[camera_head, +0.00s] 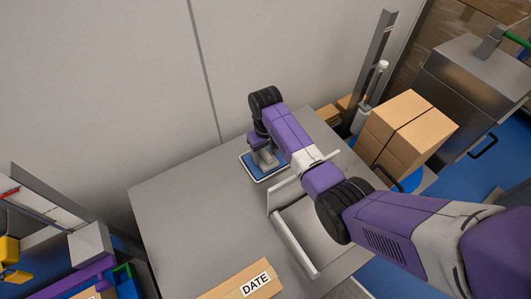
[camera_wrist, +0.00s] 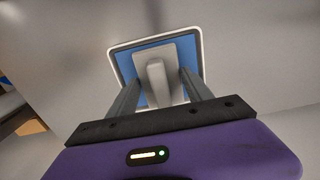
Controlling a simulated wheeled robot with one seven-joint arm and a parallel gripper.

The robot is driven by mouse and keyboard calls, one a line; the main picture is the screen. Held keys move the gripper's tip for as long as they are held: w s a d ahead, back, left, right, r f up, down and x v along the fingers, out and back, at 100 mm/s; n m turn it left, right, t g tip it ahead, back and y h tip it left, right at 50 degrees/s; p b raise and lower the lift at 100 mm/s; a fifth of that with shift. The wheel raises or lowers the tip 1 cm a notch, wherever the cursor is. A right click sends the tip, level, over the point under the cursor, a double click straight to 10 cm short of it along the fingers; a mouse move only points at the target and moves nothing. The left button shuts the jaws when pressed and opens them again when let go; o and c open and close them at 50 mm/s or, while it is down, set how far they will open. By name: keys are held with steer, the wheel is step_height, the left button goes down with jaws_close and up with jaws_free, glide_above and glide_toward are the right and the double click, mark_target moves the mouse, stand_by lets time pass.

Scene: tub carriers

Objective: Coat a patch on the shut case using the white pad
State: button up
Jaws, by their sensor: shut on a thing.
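The white pad (camera_wrist: 141,50) is a pale grey-white block with an upright grip. It is over a shallow blue tray with a white rim (camera_wrist: 199,38), which also shows in the head view (camera_head: 246,169). My gripper (camera_wrist: 157,84) is shut on the pad's grip, with one finger on each side. In the head view my gripper (camera_head: 262,143) points down over the tray at the table's back. Whether the pad touches the blue surface cannot be told. A closed cardboard case (camera_head: 232,287) with a DATE label lies at the table's front, partly cut off by the frame.
Two pale upright rails (camera_head: 294,243) stand on the grey table (camera_head: 180,215) below my arm. Stacked cardboard boxes (camera_head: 408,128) and a metal cabinet (camera_head: 470,75) are at right. A wall (camera_head: 110,80) rises behind the table. The table's left part is clear.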

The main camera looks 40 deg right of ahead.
mark_target(265, 152)
steer(key=shift+f, duration=0.45)
stand_by(1.5)
steer(key=shift+r, duration=0.15)
step_height(265, 152, up, 7)
steer(key=p, duration=0.6)
stand_by(0.9)
step_height(265, 152, up, 13)
steer(key=shift+w+r, duration=0.15)
steer(key=shift+w, duration=0.05)
steer(key=shift+s+d+r, duration=0.1)
steer(key=shift+s+r, duration=0.1)
steer(key=shift+r, duration=0.1)
